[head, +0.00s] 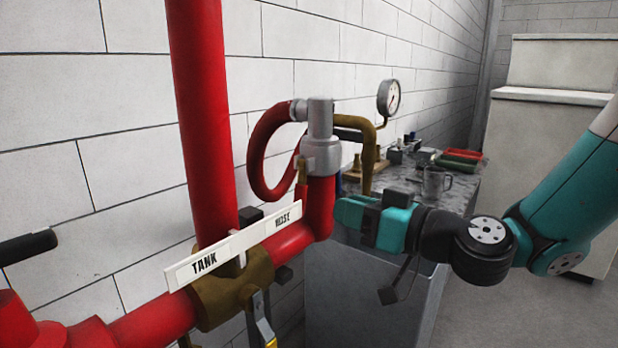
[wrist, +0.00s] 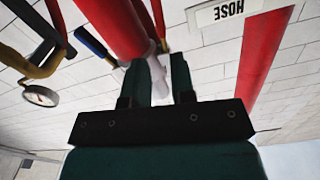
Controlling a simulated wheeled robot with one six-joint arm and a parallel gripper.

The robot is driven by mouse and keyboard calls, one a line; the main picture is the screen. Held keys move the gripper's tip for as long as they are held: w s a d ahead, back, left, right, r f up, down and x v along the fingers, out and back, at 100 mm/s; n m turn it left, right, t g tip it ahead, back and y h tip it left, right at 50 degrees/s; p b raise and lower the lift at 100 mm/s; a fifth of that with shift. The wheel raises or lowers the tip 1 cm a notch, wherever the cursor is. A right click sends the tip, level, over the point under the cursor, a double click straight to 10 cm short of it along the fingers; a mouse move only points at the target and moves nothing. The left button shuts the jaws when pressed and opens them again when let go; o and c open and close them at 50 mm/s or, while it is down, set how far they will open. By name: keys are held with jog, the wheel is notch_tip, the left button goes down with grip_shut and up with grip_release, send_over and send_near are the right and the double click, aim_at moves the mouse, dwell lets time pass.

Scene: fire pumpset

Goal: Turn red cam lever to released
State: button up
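A grey coupling (head: 321,150) sits on top of a red upright pipe (head: 319,205) in the head view. A narrow red piece (head: 302,172) at the coupling's left side looks like the red cam lever and points down along the pipe; its exact position is hard to tell. My gripper (head: 342,214) is just right of the pipe, below the coupling. In the wrist view my gripper (wrist: 163,78) has its two fingers apart, with a pale part (wrist: 160,80) showing between them. I cannot tell whether the fingers touch anything.
A red hose (head: 262,150) loops left of the coupling. A yellow-brown pipe (head: 370,150) with a gauge (head: 389,98) stands behind. A blue bar (wrist: 90,43) is close left of the fingers in the wrist view. A worktop (head: 462,190) holds a mug (head: 436,183).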

aim_at(305, 195)
jog(key=p+x, duration=0.3)
jog(key=x, duration=0.4)
jog(key=shift+w+a+r+p, duration=0.1)
jog(key=shift+w+a+p, duration=0.1)
jog(key=shift+a+p, duration=0.15)
jog(key=shift+w+a, duration=0.3)
jog(key=shift+a, duration=0.05)
grip_shut()
